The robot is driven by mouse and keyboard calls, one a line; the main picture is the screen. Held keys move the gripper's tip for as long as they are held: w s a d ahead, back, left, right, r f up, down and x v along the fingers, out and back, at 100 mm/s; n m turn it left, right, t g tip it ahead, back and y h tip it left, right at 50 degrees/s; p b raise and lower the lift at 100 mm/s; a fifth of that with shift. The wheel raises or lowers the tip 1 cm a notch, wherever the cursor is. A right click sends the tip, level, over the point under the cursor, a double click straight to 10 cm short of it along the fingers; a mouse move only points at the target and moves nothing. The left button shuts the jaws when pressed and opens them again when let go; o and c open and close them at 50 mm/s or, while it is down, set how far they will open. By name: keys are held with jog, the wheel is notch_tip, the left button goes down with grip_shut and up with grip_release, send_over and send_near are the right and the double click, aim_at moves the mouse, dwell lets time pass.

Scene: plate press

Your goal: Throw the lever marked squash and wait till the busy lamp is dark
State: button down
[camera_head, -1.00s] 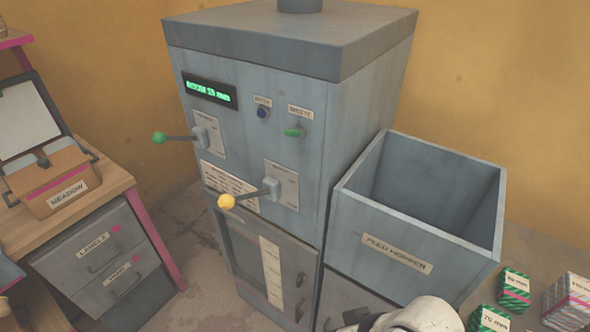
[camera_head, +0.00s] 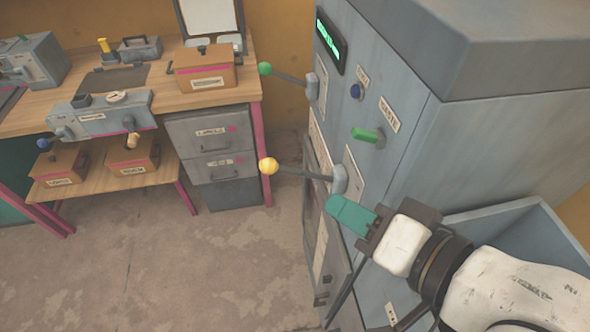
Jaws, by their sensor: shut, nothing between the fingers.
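The grey press cabinet (camera_head: 425,125) stands at the right. Two levers stick out left from its front: an upper one with a green knob (camera_head: 265,69) and a lower one with a yellow knob (camera_head: 268,166). Their plates are too small or slanted to read, so I cannot tell which says squash. A round dark blue lamp or button (camera_head: 355,91) sits under an unreadable label and shows no clear glow. My gripper (camera_head: 348,214), with a teal finger, is shut and empty, just below and right of the yellow lever's base. It seems apart from the lever.
The hopper (camera_head: 522,228) is behind my arm. A workbench (camera_head: 245,75) with drawers (camera_head: 212,145) stands left. The floor between is clear.

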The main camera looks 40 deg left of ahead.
aim_at(274, 170)
jog(key=p+x, duration=0.2)
jog(key=x, duration=1.2)
jog(key=shift+f, duration=0.15)
jog(key=shift+f, duration=0.1)
